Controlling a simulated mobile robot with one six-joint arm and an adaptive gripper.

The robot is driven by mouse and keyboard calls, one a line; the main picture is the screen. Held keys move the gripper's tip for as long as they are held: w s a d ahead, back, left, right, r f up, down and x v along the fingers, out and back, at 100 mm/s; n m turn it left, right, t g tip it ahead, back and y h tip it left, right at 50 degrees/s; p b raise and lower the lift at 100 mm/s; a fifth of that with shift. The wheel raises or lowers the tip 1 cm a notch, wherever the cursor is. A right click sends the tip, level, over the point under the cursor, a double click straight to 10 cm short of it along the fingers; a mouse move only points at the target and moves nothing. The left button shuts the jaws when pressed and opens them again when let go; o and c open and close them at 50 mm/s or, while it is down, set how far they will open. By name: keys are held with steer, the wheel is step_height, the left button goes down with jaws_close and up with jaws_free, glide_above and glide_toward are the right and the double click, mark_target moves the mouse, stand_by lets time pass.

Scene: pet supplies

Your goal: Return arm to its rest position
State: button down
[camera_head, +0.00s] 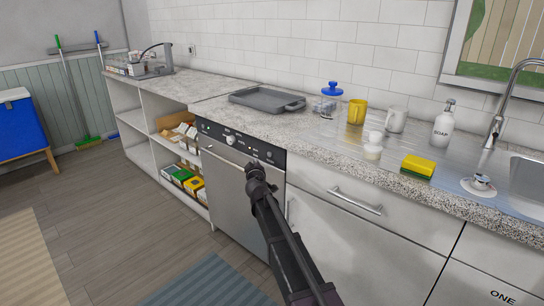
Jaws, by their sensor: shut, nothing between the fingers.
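My gripper (254,172) is at the end of my dark arm, which reaches up from the bottom edge of the view. It is shut and empty, in front of the dishwasher (230,185) near its right side. It appears below the level of the countertop. Whether it touches the dishwasher front, I cannot tell.
A drawer handle (355,200) sticks out on the right. Floor (90,200) is clear at left.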

steer(key=s+d+f+m+g+h, duration=0.1)
steer(key=s+d+m+h, duration=0.1)
steer(key=d, duration=0.3)
steer(key=s+d+f+m+g+h, duration=0.1)
steer(key=s+d+f+m+h, duration=0.1)
steer(key=d, duration=0.4)
steer(key=s+d+f+m+g+h, duration=0.1)
steer(key=s+d+f+m+h, duration=0.1)
steer(key=d, duration=0.3)
steer(key=shift+s+d+f+g, duration=0.1)
steer(key=shift+s+d+g, duration=0.2)
steer(key=shift+s, duration=0.15)
steer(key=s+d+f+m+g, duration=0.3)
steer(key=s+d+f+g, duration=0.25)
steer(key=s, duration=0.45)
steer(key=s+d+f+m+g, duration=0.2)
steer(key=s+d+f+g, duration=0.2)
steer(key=s+d, duration=0.45)
steer(key=s+a+f+g+y, duration=0.15)
steer(key=s+g+y, duration=0.25)
steer(key=s, duration=1.1)
step_height(320, 180, up, 27)
steer(key=p, duration=2.8)
steer(key=shift+w+d+r, duration=0.2)
steer(key=shift+w, duration=0.2)
